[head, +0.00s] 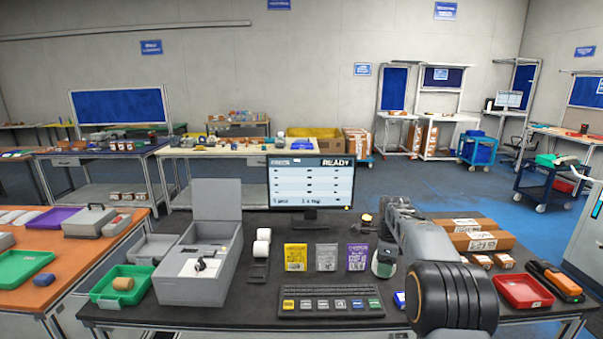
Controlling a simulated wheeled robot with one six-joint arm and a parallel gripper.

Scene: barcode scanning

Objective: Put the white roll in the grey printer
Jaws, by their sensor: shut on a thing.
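The grey printer (195,287) stands left of the monitor with its lid raised and its inside open. A small black part shows on the pale surface inside. White rolls (263,236) sit one above the other by a dark stand, right of the printer. My arm reaches up from the lower right. My gripper (372,226) is at its far end, right of the monitor and well away from the printer and these rolls. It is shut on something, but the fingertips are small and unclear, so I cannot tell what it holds. A small amber spot shows there.
A monitor (310,184) reading READY stands behind a keyboard (330,303) and several upright packets (326,257). A green tray (108,288) with a tan roll (123,284) is left of the printer. A red tray (523,291) and cardboard boxes (476,241) are at the right.

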